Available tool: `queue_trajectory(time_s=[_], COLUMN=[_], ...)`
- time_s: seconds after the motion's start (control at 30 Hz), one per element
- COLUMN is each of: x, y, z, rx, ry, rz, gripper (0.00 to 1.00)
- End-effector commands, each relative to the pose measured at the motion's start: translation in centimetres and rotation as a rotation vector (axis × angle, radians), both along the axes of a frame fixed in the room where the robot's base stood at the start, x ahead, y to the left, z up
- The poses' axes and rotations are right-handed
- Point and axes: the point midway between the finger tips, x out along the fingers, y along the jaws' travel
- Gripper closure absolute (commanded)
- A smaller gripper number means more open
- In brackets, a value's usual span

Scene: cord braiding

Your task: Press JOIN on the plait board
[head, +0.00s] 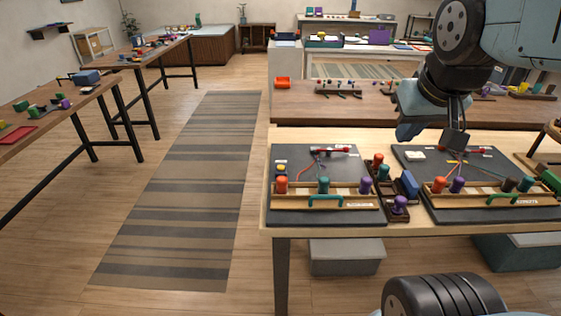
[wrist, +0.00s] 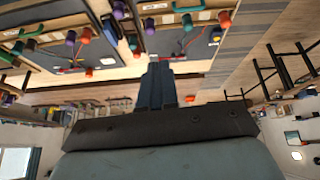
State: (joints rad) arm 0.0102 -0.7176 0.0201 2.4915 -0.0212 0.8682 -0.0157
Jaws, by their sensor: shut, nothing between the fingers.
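Two dark plait boards lie on the near table: the left board (head: 340,166) and the right board (head: 497,163). The left board has red, teal and purple pegs in a wooden rail, with cords running to a clamp at its back. A small yellow piece (head: 281,168) sits at its left edge. The right board has several pegs, cords meeting near a yellow piece, and a pale block (head: 415,155) at its back left. No JOIN label is readable. My gripper (head: 454,146) is shut and empty, pointing down over the right board's back; its fingers (wrist: 155,85) also show in the wrist view.
A dark rack with red, green, blue and purple spools (head: 399,204) stands between the boards.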

Motion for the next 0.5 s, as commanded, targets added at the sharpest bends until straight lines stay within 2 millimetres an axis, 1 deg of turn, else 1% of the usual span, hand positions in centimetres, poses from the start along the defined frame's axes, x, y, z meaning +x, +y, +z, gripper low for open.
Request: queue_trajectory(time_s=[0.17,0.2,0.27,0.3,0.37,0.5], x=[4.6,5.9,7.9,9.2,11.1,15.4], y=[0.5,0.7,1.0,1.3,1.8,3.2], z=[-0.8,-1.0,-1.5,-1.9,-2.4,-4.2], rx=[-0.13,-0.163,-0.211,-0.242,-0.283,-0.363], ry=[-0.007,-0.012,-0.018,-0.021,-0.029,-0.046], rz=[0.086,0.115,0.165,0.2,0.254,0.391], gripper=[1.0,1.0,1.0,1.0,1.0,1.0])
